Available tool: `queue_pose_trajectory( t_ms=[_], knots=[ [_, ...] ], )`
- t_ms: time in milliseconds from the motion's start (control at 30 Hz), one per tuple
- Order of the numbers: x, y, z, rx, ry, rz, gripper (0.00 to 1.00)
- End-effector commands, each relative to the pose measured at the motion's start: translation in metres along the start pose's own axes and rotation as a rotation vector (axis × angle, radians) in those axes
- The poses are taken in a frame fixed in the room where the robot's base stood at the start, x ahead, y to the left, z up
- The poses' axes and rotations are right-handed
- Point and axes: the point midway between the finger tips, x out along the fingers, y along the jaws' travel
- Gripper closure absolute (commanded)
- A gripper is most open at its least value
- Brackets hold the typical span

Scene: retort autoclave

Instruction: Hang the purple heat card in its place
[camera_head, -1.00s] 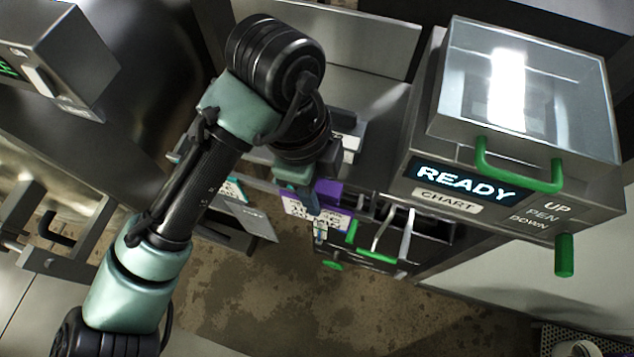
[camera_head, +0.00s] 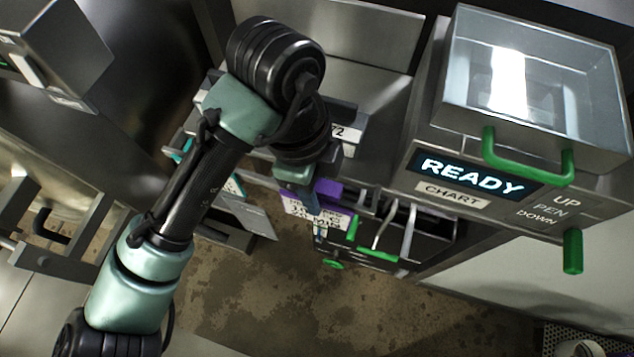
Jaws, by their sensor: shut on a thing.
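The purple heat card (camera_head: 330,190) has a purple top band and a white lower part with dark print. It hangs below my gripper (camera_head: 306,200), near the middle of the view. My gripper is shut on the card's upper part. The card is roughly upright, in front of the metal bench edge and left of the green-handled hardware. My wrist and gripper cover part of the card and what lies behind it. I cannot tell whether the card touches anything there. A second card with a teal band (camera_head: 234,186) hangs to the left, partly behind my arm.
A chart recorder (camera_head: 478,175) with a READY display, clear lid and green handles stands at the right. Below it is a dark unit with white levers (camera_head: 408,232). A grey plate (camera_head: 248,216) sits left of the card. Open floor (camera_head: 300,305) lies in front.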

Motion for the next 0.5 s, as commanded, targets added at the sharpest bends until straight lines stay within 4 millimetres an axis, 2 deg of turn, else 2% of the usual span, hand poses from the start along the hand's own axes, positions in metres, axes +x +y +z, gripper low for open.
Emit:
queue_pose_trajectory(
  t_ms=[267,300,467,500],
  knots=[
    [0.0016,0.0000,0.0003,0.000,0.000,0.000,1.00],
    [0.0016,0.0000,0.0003,0.000,0.000,0.000,0.57],
    [0.0016,0.0000,0.0003,0.000,0.000,0.000,0.29],
    [0.0015,0.0000,0.0003,0.000,0.000,0.000,0.26]
  ],
)
